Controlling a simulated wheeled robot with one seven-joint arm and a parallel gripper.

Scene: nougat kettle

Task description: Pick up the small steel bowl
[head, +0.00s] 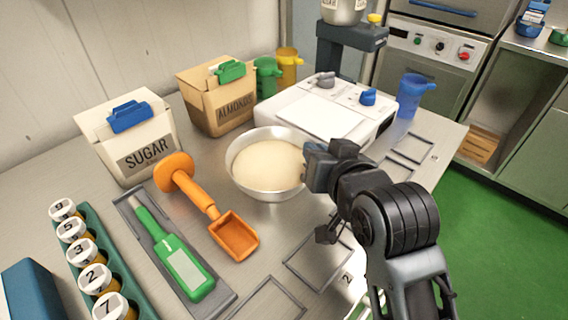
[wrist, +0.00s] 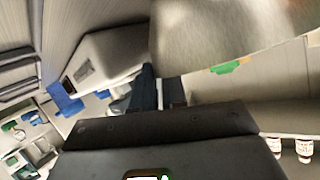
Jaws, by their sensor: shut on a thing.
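The small steel bowl (head: 262,189) is in the middle of the head view, upright, with a pale cream-coloured filling inside. My gripper (head: 311,161) comes in from the right and is shut on the bowl's right rim. The fingertips partly hide that side of the bowl. In the wrist view a large blurred steel surface (wrist: 230,35), apparently the bowl's wall, fills the upper right beyond the jaws. Whether the bowl touches the table or hangs just above it, I cannot tell.
A white scale (head: 330,117) stands close behind the bowl. An orange scoop (head: 235,238) lies just left, beside a green-handled tool (head: 184,270) in a tray. Sugar (head: 150,155) and almond (head: 236,113) boxes stand behind. Flat frames (head: 318,262) lie at the front right.

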